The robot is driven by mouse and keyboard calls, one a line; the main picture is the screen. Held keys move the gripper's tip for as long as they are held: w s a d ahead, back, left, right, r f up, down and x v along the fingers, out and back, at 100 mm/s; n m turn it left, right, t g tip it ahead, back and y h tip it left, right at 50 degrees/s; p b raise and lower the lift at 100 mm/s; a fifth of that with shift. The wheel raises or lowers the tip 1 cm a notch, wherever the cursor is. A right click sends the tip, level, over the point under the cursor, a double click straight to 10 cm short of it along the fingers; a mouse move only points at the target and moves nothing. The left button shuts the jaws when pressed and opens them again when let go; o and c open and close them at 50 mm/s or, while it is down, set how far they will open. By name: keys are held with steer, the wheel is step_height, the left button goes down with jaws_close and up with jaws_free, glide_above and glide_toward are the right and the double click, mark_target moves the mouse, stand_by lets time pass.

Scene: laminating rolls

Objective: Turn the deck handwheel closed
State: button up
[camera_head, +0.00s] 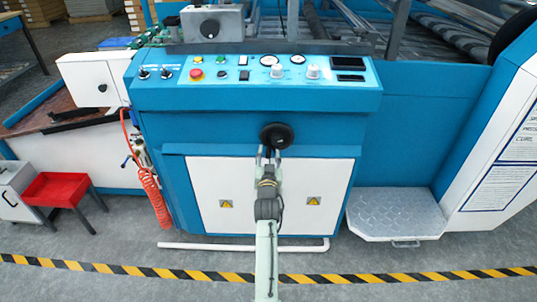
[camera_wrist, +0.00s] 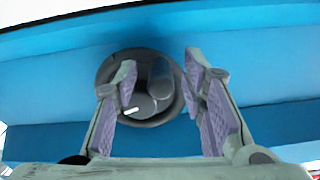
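The handwheel is a small dark round wheel (camera_head: 276,132) on the blue front of the machine, below the control panel. In the wrist view its grey disc (camera_wrist: 141,57) fills the middle, with a cylindrical grip (camera_wrist: 160,78) standing out from it and a small white mark low on its face. My gripper (camera_head: 268,153) is in front of the wheel, at its lower edge in the head view. In the wrist view my gripper (camera_wrist: 160,68) is open, with one purple-padded finger on each side of the grip. The left finger covers part of the disc. Contact with the grip cannot be told.
The control panel (camera_head: 262,70) with a red button (camera_head: 197,75) and knobs is above the wheel. White cabinet doors (camera_head: 270,196) are below. A metal step (camera_head: 395,213) is at right, a red tray (camera_head: 57,189) at left. Striped floor tape (camera_head: 140,271) crosses the front.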

steer(key=shift+w, duration=0.1)
steer(key=shift+c, duration=0.4)
jaws_close()
